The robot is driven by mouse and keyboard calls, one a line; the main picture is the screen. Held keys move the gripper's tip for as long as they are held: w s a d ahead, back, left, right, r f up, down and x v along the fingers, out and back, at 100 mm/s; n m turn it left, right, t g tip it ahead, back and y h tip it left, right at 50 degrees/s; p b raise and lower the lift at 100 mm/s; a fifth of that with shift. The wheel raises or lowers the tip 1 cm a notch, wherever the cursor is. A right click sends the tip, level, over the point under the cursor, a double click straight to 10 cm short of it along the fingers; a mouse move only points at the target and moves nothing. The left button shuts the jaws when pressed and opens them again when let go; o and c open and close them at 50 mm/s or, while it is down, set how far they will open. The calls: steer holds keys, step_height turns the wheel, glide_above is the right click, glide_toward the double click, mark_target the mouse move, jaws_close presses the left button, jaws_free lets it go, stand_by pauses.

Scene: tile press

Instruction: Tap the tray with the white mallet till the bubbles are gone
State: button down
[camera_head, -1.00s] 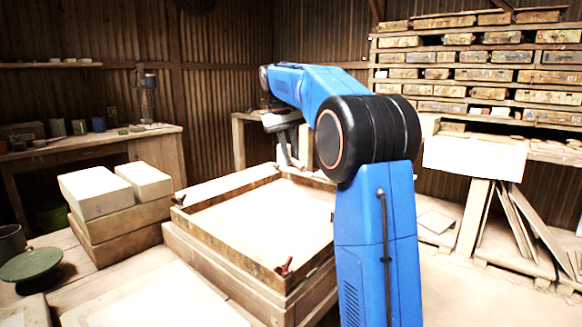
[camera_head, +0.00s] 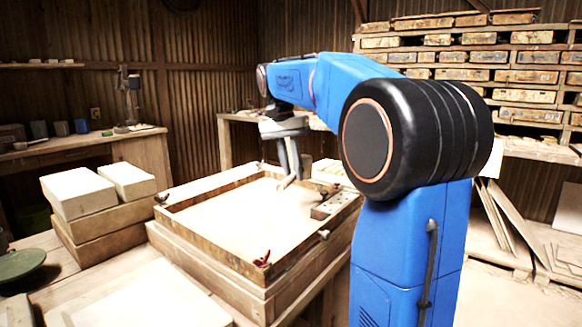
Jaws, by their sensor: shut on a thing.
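The tray (camera_head: 189,244) is a wooden frame filled with a smooth pale surface, in the middle of the view. I cannot make out bubbles on that surface from here. My gripper (camera_head: 291,172) points down over the tray's far right part. It is shut on a pale, stick-like piece, apparently the white mallet (camera_head: 286,183), seen small and tilted between the fingers. The mallet's head cannot be told clearly, nor whether it touches the tray.
Dark red clamps sit at the frame's corners. White blocks (camera_head: 78,192) are stacked at left, beside a green round dish (camera_head: 20,264). Shelves of boxes stand behind at right.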

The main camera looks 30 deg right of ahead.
steer(key=shift+f, duration=4.2)
steer(key=shift+r, duration=0.1)
steer(key=shift+r, duration=1.9)
steer(key=shift+f, duration=0.1)
steer(key=shift+f, duration=0.15)
steer(key=shift+f, duration=0.1)
